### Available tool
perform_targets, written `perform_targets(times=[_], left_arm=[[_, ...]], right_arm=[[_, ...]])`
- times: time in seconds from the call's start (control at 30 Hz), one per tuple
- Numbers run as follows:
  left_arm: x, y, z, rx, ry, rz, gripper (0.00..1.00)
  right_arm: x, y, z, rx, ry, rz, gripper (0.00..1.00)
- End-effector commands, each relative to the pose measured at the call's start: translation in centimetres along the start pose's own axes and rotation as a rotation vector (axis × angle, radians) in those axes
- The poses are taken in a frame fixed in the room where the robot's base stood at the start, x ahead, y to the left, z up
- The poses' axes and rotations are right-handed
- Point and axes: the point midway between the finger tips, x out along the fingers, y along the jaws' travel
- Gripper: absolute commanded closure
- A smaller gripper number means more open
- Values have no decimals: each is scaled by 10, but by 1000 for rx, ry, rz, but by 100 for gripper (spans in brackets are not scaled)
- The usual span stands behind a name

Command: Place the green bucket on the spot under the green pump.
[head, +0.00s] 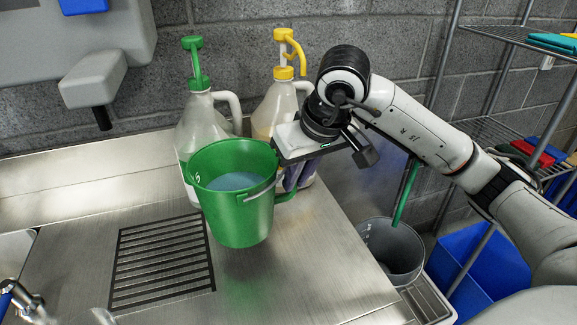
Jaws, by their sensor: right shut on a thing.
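The green bucket (238,215) holds bluish liquid and is in front of the jugs, just right of the black drain grate (160,262). My right gripper (292,178) is shut on the bucket's right side, near its handle; the exact contact is partly hidden. The bucket looks close to upright and seems a little above the steel counter, with a green reflection below it. The green pump (195,65) tops a translucent jug (203,120) behind and left of the bucket, which hides the jug's lower part. My left gripper is not in view.
A jug with a yellow pump (285,60) stands behind my right gripper. The steel counter (70,235) is clear around the grate. A sink with a tap (20,297) is at lower left. A grey bin (392,250) and wire shelves (490,130) are at right.

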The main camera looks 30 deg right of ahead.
Motion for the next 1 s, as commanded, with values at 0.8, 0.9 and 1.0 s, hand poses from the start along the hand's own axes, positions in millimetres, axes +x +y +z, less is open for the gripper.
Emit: perform_targets(times=[0.8, 0.9, 1.0], left_arm=[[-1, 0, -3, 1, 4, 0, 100], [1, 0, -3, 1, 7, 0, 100], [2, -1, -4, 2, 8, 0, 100]], right_arm=[[50, 1, 18, 4, 15, -5, 100], [51, 1, 19, 3, 15, -5, 100], [54, 2, 23, 0, 3, 0, 82]])
